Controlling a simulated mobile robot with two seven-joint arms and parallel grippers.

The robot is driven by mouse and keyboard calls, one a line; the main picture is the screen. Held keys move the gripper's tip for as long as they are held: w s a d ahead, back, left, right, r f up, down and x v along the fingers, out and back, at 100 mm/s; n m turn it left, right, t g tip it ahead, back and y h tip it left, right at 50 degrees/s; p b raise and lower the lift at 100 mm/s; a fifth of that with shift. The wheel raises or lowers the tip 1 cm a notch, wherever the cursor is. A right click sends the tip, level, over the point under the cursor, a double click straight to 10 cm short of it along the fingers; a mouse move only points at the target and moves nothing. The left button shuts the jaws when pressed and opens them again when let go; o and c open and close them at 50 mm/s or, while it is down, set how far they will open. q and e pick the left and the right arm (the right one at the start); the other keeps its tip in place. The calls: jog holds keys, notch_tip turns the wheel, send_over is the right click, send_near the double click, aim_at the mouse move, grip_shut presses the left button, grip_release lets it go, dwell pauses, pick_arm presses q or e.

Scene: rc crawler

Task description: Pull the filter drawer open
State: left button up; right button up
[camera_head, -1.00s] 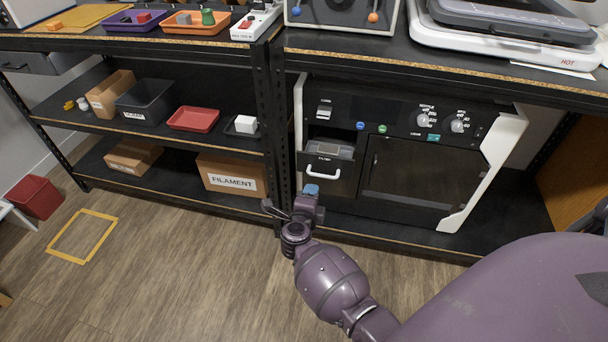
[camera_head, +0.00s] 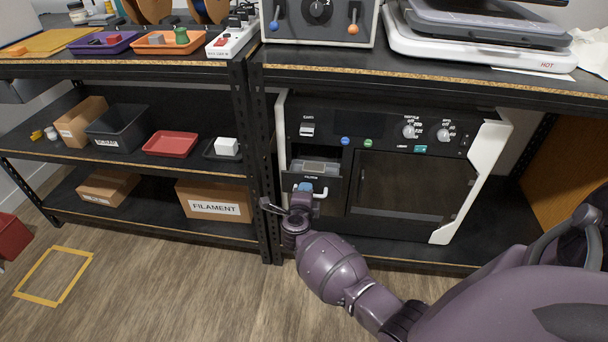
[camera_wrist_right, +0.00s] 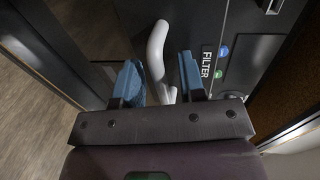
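The filter drawer (camera_head: 329,183) is in the lower left of the dark, white-sided machine (camera_head: 405,185). A grey insert (camera_head: 316,167) shows above the drawer front. The white drawer handle (camera_head: 319,193) is partly hidden by my right gripper (camera_head: 305,189) in the head view. In the right wrist view, the handle (camera_wrist_right: 156,48) runs between the two blue fingertips of my right gripper (camera_wrist_right: 161,78). The fingers are apart, one on each side of the handle, with a clear gap on the right side. The FILTER label (camera_wrist_right: 207,62) is right of the fingers. My left gripper is out of view.
A black shelf post (camera_head: 262,165) stands close to the left of my right gripper. The worktop edge (camera_head: 400,75) overhangs the machine. Shelves at left hold a red tray (camera_head: 171,144) and a FILAMENT box (camera_head: 214,202).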

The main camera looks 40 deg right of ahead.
grip_shut()
jog(key=shift+s+a, duration=0.15)
jog(key=v, duration=0.1)
jog(key=p+v, duration=0.1)
jog(key=v, duration=0.1)
jog(key=shift+s+a+f, duration=0.25)
jog(key=shift+f, duration=0.05)
grip_release()
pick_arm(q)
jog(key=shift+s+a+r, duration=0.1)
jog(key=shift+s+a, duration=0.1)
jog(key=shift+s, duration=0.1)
